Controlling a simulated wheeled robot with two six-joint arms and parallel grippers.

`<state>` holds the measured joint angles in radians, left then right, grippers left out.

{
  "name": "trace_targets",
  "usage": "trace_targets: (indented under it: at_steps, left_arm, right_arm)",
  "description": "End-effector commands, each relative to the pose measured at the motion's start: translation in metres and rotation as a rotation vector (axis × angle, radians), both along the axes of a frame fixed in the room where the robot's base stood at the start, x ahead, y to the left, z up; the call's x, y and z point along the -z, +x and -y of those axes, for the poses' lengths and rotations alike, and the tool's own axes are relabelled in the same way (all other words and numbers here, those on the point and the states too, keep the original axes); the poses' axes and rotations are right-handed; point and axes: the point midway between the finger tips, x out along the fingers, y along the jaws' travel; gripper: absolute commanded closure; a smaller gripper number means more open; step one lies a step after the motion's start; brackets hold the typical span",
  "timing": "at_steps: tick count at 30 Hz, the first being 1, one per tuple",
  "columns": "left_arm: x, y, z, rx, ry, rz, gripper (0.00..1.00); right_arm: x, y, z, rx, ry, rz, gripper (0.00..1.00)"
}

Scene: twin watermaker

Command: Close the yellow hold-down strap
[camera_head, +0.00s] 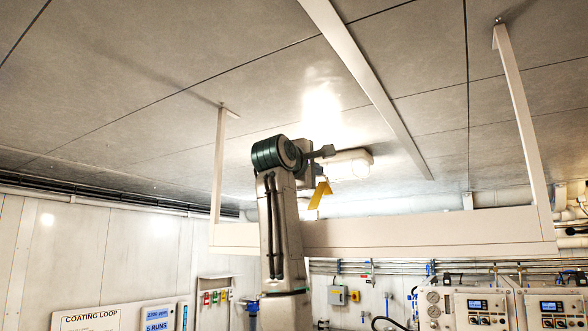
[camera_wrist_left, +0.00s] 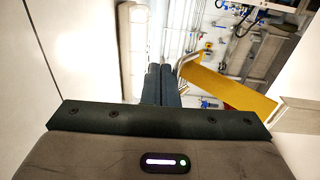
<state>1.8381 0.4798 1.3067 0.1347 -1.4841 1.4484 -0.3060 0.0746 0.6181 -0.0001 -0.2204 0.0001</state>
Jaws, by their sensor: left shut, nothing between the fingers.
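The yellow strap (camera_head: 320,194) shows in the head view as a short bent yellow piece, just below my left gripper (camera_head: 325,152) and above the white hanging beam (camera_head: 430,236). In the left wrist view the yellow strap (camera_wrist_left: 228,90) is a long slanted band to the right of the fingers. My left gripper (camera_wrist_left: 162,84) is shut and empty, its dark fingers pointing away from the camera. The strap's near end is close beside the fingertips; I cannot tell if they touch. My right gripper is not in view.
A lit ceiling lamp (camera_head: 349,165) is close to the gripper, with the ceiling above. White hangers (camera_head: 523,115) hold the beam. A pale curved bar (camera_wrist_left: 188,57) is close to the fingertips. Control panels (camera_head: 470,308) and pipes line the far wall.

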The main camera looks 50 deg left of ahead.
Motion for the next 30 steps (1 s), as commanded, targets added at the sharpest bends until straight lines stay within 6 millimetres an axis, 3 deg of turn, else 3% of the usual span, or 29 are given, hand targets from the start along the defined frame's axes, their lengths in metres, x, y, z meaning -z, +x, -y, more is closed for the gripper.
trace_targets:
  at_steps: [8, 30]
  left_arm:
    - [0.001, 0.002, 0.0, 0.0, -0.001, -0.003, 1.0]
    - [0.002, 0.01, -0.001, 0.0, -0.002, -0.006, 1.0]
  right_arm:
    - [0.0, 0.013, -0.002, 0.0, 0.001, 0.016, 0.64]
    - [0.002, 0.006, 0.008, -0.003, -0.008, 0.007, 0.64]
